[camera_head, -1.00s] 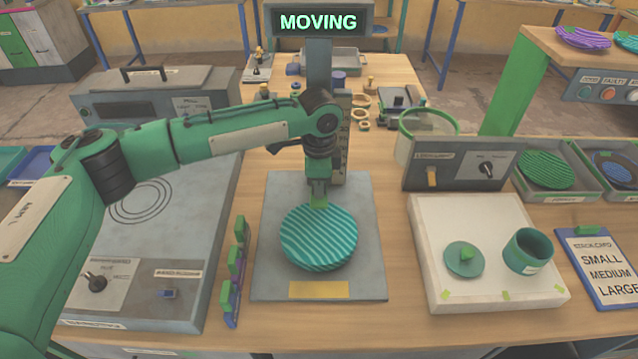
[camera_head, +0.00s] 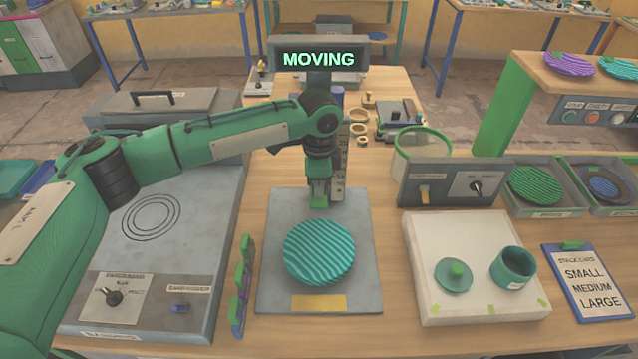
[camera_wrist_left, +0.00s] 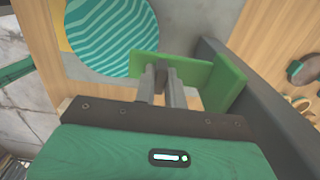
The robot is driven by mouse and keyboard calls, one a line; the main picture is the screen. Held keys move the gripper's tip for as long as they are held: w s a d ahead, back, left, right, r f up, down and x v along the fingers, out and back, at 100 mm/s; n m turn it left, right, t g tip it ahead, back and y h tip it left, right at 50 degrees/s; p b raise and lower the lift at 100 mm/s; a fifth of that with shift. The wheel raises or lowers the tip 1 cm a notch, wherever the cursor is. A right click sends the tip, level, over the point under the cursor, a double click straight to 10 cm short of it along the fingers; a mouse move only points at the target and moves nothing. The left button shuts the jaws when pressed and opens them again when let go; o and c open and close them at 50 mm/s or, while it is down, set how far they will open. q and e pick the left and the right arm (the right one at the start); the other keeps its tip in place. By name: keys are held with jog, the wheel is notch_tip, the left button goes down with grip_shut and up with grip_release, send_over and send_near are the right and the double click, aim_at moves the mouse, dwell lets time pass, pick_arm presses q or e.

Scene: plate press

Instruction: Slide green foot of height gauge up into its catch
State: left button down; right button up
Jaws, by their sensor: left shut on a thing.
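My left gripper (camera_head: 319,192) is shut on the green foot (camera_head: 319,202) of the height gauge, in front of its upright. The wrist view shows the fingers (camera_wrist_left: 161,82) closed together at the green foot (camera_wrist_left: 222,84), which is an angled green piece beside the dark post (camera_wrist_left: 254,90). A ruled scale strip (camera_head: 342,165) stands right of my gripper. A striped teal plate (camera_head: 319,252) lies on the grey base (camera_head: 270,285), below and in front of the foot. I cannot make out the catch; my arm covers much of the upright. My right gripper is out of view.
A display reading MOVING (camera_head: 319,59) tops the upright. A hotplate unit (camera_head: 150,260) stands at left, with a rack of coloured tabs (camera_head: 240,285) beside the base. A white board (camera_head: 430,300) with a teal cup (camera_head: 514,265) and a control box (camera_head: 450,183) are at right.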

pick_arm(q)
jog(key=shift+r+p, duration=2)
jog(key=shift+r, duration=0.3)
notch_tip(320, 180, up, 4)
jog(key=p, duration=0.3)
jog(key=shift+f, duration=0.25)
notch_tip(320, 180, up, 6)
jog(key=p, duration=0.5)
jog(key=shift+f+p, duration=0.1)
jog(key=shift+p, duration=0.3)
jog(key=c, duration=1.2)
grip_release()
jog(key=shift+f, duration=0.1)
jog(key=shift+c, duration=0.2)
